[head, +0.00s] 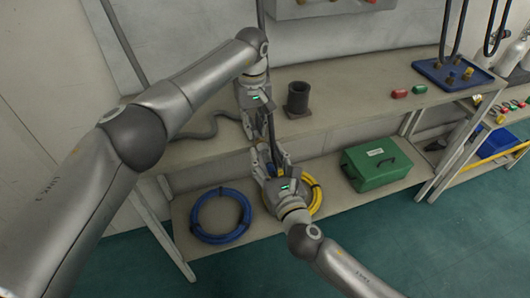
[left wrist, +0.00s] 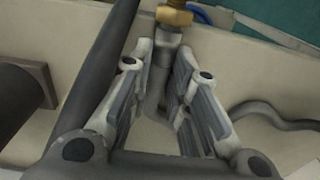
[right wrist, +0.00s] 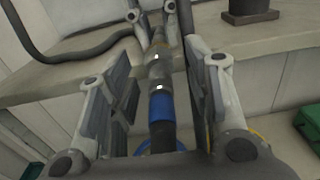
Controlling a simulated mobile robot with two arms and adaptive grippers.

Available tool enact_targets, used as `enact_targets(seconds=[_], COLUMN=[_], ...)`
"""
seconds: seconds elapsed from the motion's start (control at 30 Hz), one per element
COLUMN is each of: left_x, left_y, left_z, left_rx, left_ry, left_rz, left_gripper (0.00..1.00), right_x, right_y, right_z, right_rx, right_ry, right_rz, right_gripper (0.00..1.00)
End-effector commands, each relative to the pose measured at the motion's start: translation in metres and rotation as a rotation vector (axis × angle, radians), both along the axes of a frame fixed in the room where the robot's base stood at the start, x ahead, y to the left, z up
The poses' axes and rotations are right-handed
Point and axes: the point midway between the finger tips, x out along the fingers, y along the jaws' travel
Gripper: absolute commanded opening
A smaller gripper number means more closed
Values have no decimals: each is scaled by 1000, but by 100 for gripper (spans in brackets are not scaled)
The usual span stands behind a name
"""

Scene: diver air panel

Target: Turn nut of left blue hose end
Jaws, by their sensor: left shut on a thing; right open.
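A hose end with a blue band (right wrist: 161,107) and a grey collar (right wrist: 158,70) runs upright between the fingers of my right gripper (head: 270,158) in the right wrist view. That gripper is open, with a finger on each side and gaps to the hose. My left gripper (head: 262,122) is above it, shut on a grey fitting (left wrist: 160,75). A brass nut (left wrist: 174,14) sits just beyond its fingertips in the left wrist view. In the head view the grippers mostly hide the joint, and I cannot tell whether the parts are threaded together.
A dark cylindrical holder (head: 298,100) stands on the bench (head: 350,106) to the right. A thick dark hose (left wrist: 85,85) passes close beside my left gripper. The lower shelf holds a blue hose coil (head: 195,215), a yellow coil (head: 317,198) and a green case (head: 378,168).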

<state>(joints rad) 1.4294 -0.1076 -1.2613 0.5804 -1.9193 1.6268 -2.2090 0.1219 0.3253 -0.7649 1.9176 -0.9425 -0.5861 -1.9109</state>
Motion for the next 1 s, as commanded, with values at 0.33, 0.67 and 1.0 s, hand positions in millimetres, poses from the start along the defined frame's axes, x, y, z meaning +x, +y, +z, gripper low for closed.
enact_targets(seconds=[0.33,0.67,1.0], left_x=[0,0,0], left_y=[0,0,0], left_z=[0,0,0], left_rx=[0,0,1], left_ry=[0,0,0], left_rz=[0,0,0], left_gripper=[0,0,0], right_x=[19,18,18], right_y=[5,5,5], right_z=[0,0,0], right_rx=[0,0,6], right_ry=[1,1,3], right_rz=[0,0,1], right_gripper=[46,24,0])
